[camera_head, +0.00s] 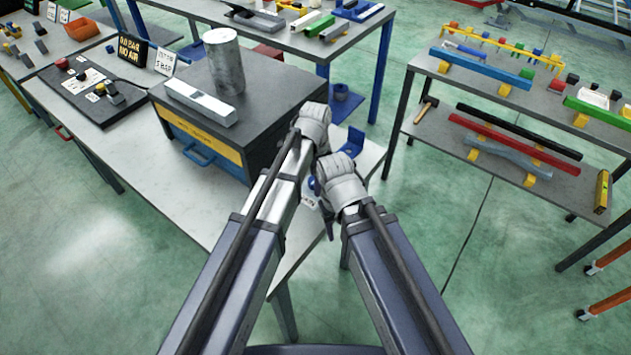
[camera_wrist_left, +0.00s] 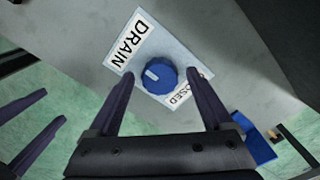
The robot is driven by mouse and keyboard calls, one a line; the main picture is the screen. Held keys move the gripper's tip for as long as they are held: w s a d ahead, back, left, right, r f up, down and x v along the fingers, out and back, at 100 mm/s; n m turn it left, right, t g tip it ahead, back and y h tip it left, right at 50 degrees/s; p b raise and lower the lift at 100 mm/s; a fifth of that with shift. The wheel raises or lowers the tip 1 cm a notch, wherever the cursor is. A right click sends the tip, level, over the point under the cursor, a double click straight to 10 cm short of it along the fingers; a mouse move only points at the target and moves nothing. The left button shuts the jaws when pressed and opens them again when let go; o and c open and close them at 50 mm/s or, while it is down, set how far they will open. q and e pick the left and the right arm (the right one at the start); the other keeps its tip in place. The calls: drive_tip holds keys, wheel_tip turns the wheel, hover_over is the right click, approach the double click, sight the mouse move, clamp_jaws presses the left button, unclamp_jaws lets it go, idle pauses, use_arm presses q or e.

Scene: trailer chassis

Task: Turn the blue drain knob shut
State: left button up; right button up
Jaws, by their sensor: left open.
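The blue drain knob (camera_wrist_left: 160,76) sits on a white label plate (camera_wrist_left: 150,42) in the left wrist view. The plate reads DRAIN at the left; the CLOSED wording at lower right is partly covered by a finger. The knob's white mark is on its left side, away from CLOSED. My left gripper (camera_wrist_left: 160,78) is open, one finger on each side of the knob, with visible gaps in the picture. I cannot tell how far its tips are above the plate. My right gripper (camera_wrist_left: 54,105) shows at the left edge with its fingers apart. In the head view the wrists hide most of the knob.
A dark box with a yellow-blue front (camera_head: 205,145) stands beside my left arm, bearing a metal cylinder (camera_head: 224,62) and a bar (camera_head: 200,101). A blue bracket (camera_head: 353,142) is on the table near my wrists. A shelf rack (camera_head: 500,90) stands right, across open floor.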

use_arm(q)
clamp_jaws()
idle(0.7)
